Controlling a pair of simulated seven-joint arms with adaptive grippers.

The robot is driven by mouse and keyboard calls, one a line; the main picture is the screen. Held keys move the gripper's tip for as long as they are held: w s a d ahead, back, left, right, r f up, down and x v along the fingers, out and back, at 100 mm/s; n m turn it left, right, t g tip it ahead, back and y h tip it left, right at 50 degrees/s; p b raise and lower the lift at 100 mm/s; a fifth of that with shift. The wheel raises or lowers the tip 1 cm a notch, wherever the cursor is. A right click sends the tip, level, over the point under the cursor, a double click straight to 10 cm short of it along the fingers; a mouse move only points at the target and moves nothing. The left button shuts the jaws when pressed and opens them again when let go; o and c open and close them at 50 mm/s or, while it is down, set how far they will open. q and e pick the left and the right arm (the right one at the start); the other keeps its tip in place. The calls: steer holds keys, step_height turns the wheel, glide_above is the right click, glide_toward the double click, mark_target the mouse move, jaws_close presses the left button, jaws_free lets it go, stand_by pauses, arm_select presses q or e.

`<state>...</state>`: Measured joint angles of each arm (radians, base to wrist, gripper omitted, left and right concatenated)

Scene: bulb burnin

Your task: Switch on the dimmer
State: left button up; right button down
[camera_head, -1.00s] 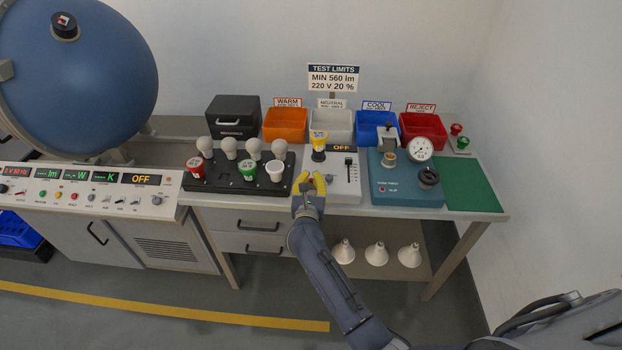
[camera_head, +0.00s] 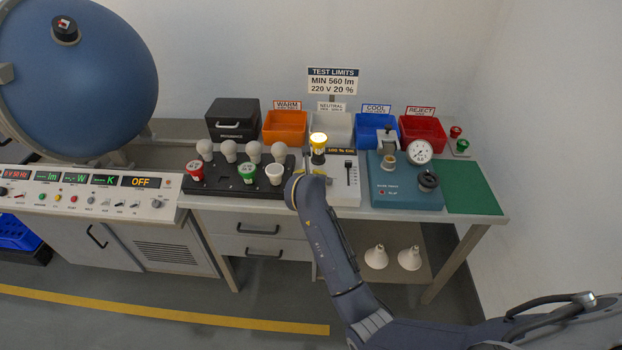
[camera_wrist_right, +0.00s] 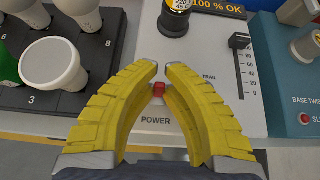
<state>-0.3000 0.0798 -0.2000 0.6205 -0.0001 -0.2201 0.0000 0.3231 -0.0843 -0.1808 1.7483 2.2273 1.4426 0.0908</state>
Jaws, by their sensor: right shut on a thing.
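The dimmer (camera_head: 345,190) is a pale box with a lit bulb (camera_head: 318,141) standing upright at its back left. In the right wrist view its display (camera_wrist_right: 217,8) reads "100 % OK" in yellow. A slider (camera_wrist_right: 240,42) stands near the top of its scale. The small red power switch (camera_wrist_right: 158,89) sits above the word POWER. My right gripper (camera_wrist_right: 165,69) has its yellow fingers on either side of this switch and is shut on it. In the head view my own arm mostly hides the gripper and the switch. My left gripper is out of view.
A black rack (camera_head: 222,185) with several bulbs stands left of the dimmer. A blue tester (camera_head: 402,190) with a gauge stands right. Orange, white, blue and red bins line the back. A green mat (camera_head: 472,188) lies clear at right.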

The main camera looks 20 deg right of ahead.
steer(key=g, duration=0.1)
steer(key=w+g+y, duration=0.1)
steer(key=shift+d+g, duration=0.1)
steer(key=shift+g, duration=0.3)
steer(key=shift+w+d+f+g+y, duration=0.15)
steer(key=shift+g+y, duration=0.25)
steer(key=shift+g, duration=0.4)
steer(key=shift+f+g, duration=0.15)
steer(key=shift+g, duration=0.15)
steer(key=c, duration=1.5)
jaws_free()
steer(key=v, duration=1.2)
steer(key=shift+d, duration=0.15)
